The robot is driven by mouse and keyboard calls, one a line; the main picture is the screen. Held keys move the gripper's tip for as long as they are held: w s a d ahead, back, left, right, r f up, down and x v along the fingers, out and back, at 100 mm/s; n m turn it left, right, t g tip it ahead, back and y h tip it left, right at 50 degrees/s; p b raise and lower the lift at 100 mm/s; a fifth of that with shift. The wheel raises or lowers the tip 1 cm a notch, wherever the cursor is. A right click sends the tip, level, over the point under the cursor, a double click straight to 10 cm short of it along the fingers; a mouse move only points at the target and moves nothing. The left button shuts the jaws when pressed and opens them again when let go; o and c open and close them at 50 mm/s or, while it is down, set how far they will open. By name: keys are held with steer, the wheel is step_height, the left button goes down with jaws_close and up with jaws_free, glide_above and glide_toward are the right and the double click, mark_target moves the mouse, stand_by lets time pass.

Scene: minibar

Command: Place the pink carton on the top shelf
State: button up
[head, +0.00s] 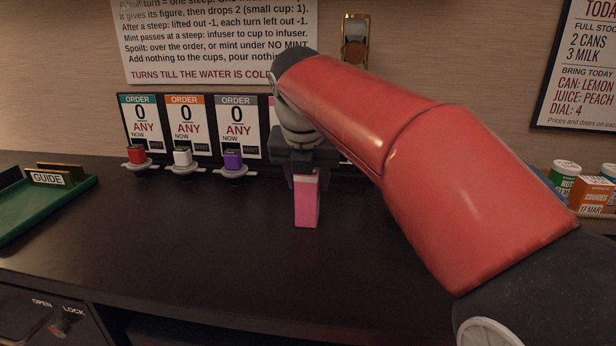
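The pink carton (306,205) is upright near the middle of the black counter, with its top just under my gripper (306,178). The dark gripper points down and its fingers are at the carton's upper end. My red arm comes in from the right and covers part of the view. I cannot tell whether the fingers are closed on the carton, or whether its base touches the counter. No top shelf can be made out in this view.
A green tray (45,215) is at left. Tins and an orange box (592,194) are at right. The counter's front left (190,255) is clear. An OPEN/LOCK panel is below.

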steer(key=shift+o, duration=1.2)
